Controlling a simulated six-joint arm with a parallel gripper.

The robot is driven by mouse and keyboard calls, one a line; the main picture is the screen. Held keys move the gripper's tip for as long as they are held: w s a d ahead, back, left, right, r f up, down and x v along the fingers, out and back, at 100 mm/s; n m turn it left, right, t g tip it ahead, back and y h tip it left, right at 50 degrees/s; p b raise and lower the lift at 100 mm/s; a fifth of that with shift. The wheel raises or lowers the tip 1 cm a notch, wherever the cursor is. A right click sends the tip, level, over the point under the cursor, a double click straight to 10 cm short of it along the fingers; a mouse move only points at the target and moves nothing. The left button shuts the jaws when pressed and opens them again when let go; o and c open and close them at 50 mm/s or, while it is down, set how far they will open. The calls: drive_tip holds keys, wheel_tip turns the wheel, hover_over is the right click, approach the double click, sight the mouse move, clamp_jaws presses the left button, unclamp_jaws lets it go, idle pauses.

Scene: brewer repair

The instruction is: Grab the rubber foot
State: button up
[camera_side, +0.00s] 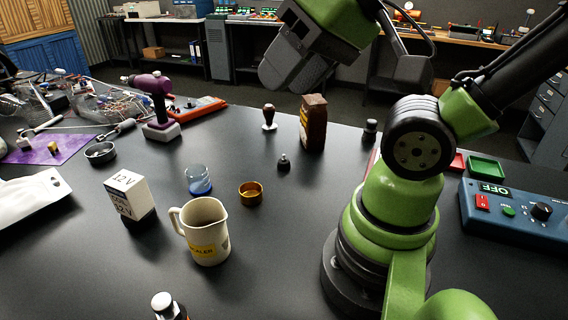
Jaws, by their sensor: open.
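A small black piece with a narrow knob-like top (284,162) stands upright on the dark table near the middle; it may be the rubber foot. Another small dark piece with a greyish top (370,130) stands farther back to the right, and I cannot tell for certain which is the foot. My gripper (283,76) is raised at the top of the view, well above the table and apart from both pieces. It is open, and I see nothing held in it. Its fingertips are hard to make out from this side.
A brown bag (313,124) and a wooden-handled tamper (269,118) stand behind the black piece. A brass ring (250,193), glass cup (199,179), cream jug (204,232) and 12V box (130,198) stand in front and left. A blue control box (517,212) lies right.

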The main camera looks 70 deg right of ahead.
drive_tip(key=w+d+f+g+h, duration=0.1)
drive_tip(key=w+d+g+h, duration=0.1)
drive_tip(key=w+d, duration=0.5)
drive_tip(key=g, duration=0.5)
hover_over(283, 155)
wheel_tip(283, 155, down, 22)
drive_tip(key=shift+f, duration=0.25)
drive_tip(key=shift+d+f, duration=0.2)
drive_tip(key=shift+f, duration=2.5)
clamp_jaws()
